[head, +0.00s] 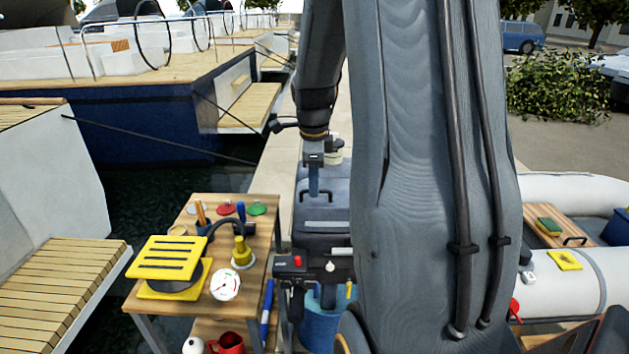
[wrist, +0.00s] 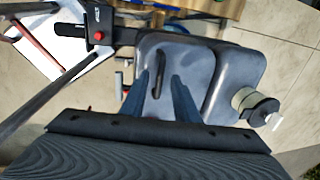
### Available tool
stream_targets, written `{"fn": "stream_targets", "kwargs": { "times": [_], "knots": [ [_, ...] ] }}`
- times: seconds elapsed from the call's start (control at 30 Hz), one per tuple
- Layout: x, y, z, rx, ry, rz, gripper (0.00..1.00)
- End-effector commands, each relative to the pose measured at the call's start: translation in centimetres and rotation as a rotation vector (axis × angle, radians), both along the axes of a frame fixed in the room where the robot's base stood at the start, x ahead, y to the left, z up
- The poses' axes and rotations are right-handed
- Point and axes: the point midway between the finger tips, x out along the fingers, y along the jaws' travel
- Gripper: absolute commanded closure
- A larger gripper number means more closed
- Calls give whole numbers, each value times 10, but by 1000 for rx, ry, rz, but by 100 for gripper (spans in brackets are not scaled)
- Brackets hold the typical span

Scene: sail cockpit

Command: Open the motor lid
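The motor (head: 325,225) stands right of the wooden table, with a blue-grey lid (head: 335,197) on top. A dark arched handle (head: 328,191) sits on the lid. My gripper (head: 314,193) points down over the handle from above. In the wrist view my gripper (wrist: 164,85) has its two blue fingers apart, with the dark handle (wrist: 158,73) lying near and between their tips. I cannot tell whether the fingers touch it. The lid (wrist: 195,62) lies flat and looks closed. My arm hides the motor's right side in the head view.
A wooden table (head: 190,300) left of the motor holds a yellow slotted block (head: 167,258), a gauge (head: 225,285) and tools. A white canister (head: 334,150) stands behind the lid. A red button (head: 298,261) is on the motor's front. A dinghy (head: 580,270) lies right.

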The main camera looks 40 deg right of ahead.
Motion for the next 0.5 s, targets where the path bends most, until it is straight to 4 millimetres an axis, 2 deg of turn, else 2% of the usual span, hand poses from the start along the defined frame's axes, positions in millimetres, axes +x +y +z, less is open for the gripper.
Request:
{"fn": "stream_targets", "kwargs": {
  "times": [0.37,0.4,0.5],
  "knots": [
    [1,-1,-8,0,0,1,72],
    [1,-1,-8,0,0,1,74],
    [1,-1,-8,0,0,1,91]
  ]
}}
